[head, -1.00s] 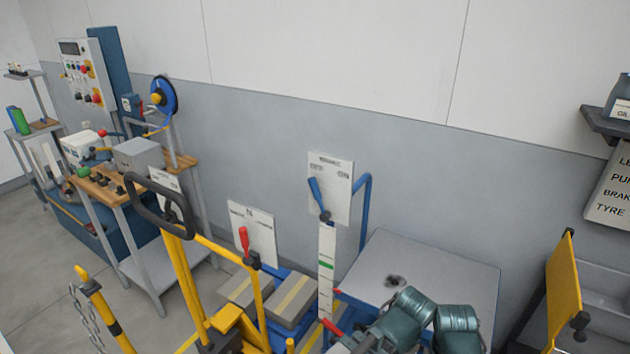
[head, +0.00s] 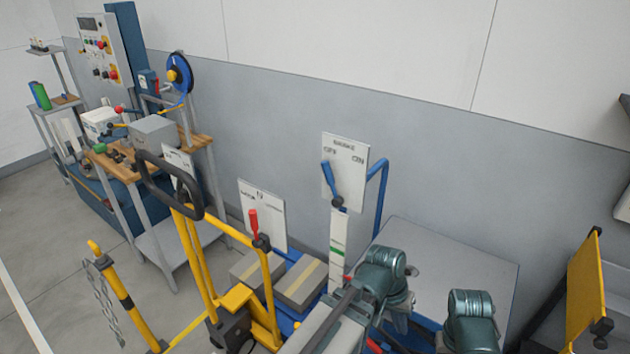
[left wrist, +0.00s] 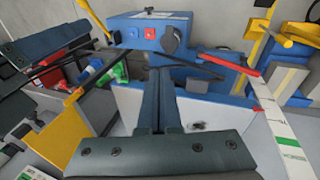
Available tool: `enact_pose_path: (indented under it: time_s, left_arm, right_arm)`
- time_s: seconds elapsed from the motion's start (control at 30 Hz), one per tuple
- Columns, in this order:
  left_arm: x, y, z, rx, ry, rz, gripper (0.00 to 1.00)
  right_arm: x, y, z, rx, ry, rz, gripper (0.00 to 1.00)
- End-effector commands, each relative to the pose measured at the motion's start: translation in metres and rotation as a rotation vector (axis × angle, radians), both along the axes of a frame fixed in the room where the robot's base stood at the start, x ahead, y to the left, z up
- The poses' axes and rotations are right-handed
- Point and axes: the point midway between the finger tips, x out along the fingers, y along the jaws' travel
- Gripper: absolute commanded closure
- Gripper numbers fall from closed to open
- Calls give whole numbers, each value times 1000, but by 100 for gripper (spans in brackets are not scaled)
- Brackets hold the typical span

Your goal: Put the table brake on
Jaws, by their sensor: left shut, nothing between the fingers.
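The brake plate (head: 352,160) is a white board marked BRAKE, with OFF at left and ON at right. Its blue lever (head: 329,180) leans left, towards OFF. The plate stands above a white post with a green band (head: 337,235). My left gripper (left wrist: 160,75) is shut and empty in the left wrist view, with no lever between its fingers. In the head view my left arm is low at the bottom centre, below and apart from the brake lever; its fingertips are not clear there. I cannot make out my right gripper.
A second white plate (head: 265,210) with a red lever (head: 253,222) stands left of the brake. A blue bent pipe (head: 378,195) rises just right of the brake plate. A grey tabletop (head: 455,260) lies right of the post. A yellow frame (head: 190,260) stands at front left.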

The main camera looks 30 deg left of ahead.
Motion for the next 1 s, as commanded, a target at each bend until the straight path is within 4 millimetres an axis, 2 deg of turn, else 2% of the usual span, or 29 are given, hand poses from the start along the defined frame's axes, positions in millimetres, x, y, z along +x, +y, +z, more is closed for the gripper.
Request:
enact_pose_path:
  time_s: [0.03,0.17,0.23,0.37,0.4,0.5,0.6,0.7,0.83,1.0]
  left_arm:
    - [18,14,2,-98,-29,107,100]
    - [63,48,26,-363,-121,376,100]
    - [85,77,45,-505,-180,526,100]
    - [118,149,84,-764,-300,803,100]
    - [123,174,97,-837,-339,882,100]
    - [130,237,125,-1009,-431,1058,100]
    - [126,292,148,-1149,-509,1194,100]
    - [119,333,164,-1253,-568,1288,100]
    - [110,364,175,-1332,-612,1353,100]
    - [108,373,180,-1360,-626,1374,100]
  right_arm:
    - [0,0,-6,0,0,0,50]
    - [0,0,-13,0,0,0,50]
    - [0,0,-16,0,0,0,50]
    - [0,0,-23,0,0,0,50]
    - [0,0,-25,0,0,0,50]
    - [0,0,-29,0,0,0,50]
    - [0,0,-32,0,0,0,50]
    - [0,0,-34,0,0,0,50]
    - [0,0,-35,0,0,0,50]
    - [0,0,-35,0,0,0,50]
